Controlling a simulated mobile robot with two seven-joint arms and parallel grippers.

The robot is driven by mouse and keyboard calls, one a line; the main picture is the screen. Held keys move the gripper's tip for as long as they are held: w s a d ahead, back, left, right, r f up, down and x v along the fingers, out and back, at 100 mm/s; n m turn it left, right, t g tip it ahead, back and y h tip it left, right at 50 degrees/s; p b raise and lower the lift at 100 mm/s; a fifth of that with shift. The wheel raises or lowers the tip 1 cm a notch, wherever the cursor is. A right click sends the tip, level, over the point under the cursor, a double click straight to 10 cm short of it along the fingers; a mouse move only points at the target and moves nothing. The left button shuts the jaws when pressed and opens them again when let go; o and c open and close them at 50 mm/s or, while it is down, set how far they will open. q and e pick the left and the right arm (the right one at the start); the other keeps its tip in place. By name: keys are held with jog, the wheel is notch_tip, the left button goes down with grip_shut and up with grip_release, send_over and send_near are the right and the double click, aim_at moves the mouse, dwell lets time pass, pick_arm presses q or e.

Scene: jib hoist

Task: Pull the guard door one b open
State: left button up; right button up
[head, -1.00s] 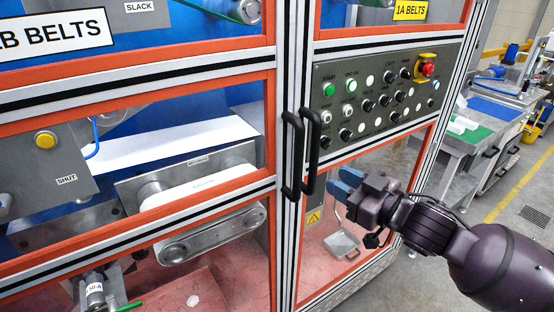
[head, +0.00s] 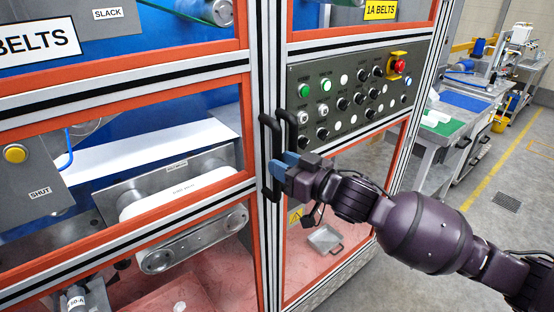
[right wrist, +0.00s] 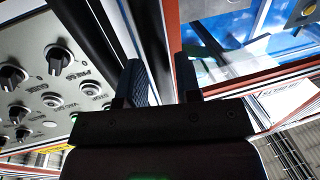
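Guard door one b (head: 246,112) is the left door, orange and silver framed with clear panels and a sign partly cut off, reading "BELTS". It looks closed. Its black upright handle (head: 265,134) stands at its right edge, beside the black handle (head: 289,122) of the right-hand door. My right gripper (head: 281,165) has its blue fingertips at the lower part of the left handle and hides part of the right one. In the right wrist view its fingers (right wrist: 162,84) stand apart, with a dark bar between them; I cannot tell whether they touch it. My left gripper is out of view.
A control panel (head: 350,92) with knobs and buttons sits on the right-hand door, close to my right arm. Workbenches (head: 462,112) stand further right. The floor (head: 480,215) beside the cabinet looks clear.

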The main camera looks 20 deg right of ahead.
jog(key=shift+x, duration=1)
grip_shut()
jog(key=shift+s, duration=0.15)
